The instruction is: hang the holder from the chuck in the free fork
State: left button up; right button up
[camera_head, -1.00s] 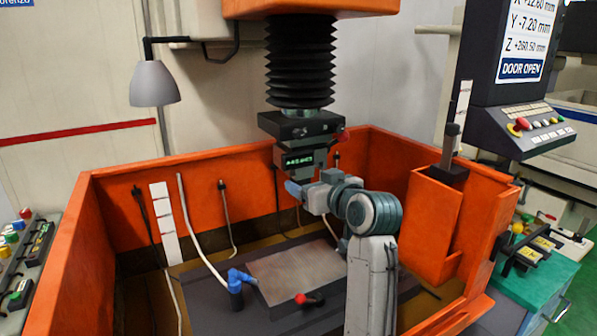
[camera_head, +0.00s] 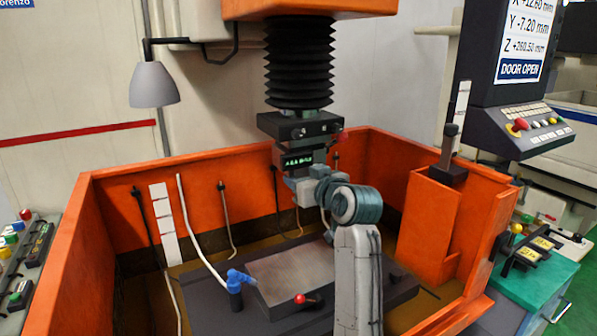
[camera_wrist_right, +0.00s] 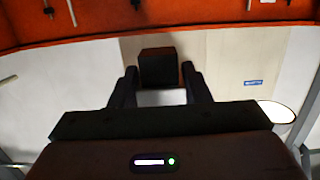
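The chuck (camera_head: 300,126) hangs under the black bellows above the open orange tank. My right gripper (camera_wrist_right: 160,78) is just below the chuck in the head view, where its fingers are hidden behind its own body and wrist. In the right wrist view a dark block (camera_wrist_right: 158,67), probably the holder, sits between the two fingertips. The fingers lie close along both its sides. I cannot tell whether they press on it, nor whether it is joined to the chuck. I cannot make out a free fork for certain. My left gripper is not in view.
Orange tank walls (camera_head: 115,235) surround a grey plate (camera_head: 290,270), a blue nozzle (camera_head: 236,280) and a red-knobbed part (camera_head: 300,298). An orange box (camera_head: 428,215) stands at the right. A grey lamp (camera_head: 153,84) hangs at the left; a control panel (camera_head: 520,125) overhangs at the right.

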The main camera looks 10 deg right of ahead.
jog(key=c, duration=0.3)
jog(key=shift+c, duration=0.2)
jog(key=shift+r+p, duration=0.2)
jog(key=shift+p, duration=0.1)
jog(key=shift+s+d, duration=0.1)
jog(key=shift+s, duration=0.05)
dwell(0.4)
jog(key=f+p+v, duration=0.2)
jog(key=p+v, duration=0.1)
jog(key=v, duration=0.9)
jog(key=shift+s+d+p, duration=0.2)
jog(key=shift+s+p, duration=0.2)
dwell(0.7)
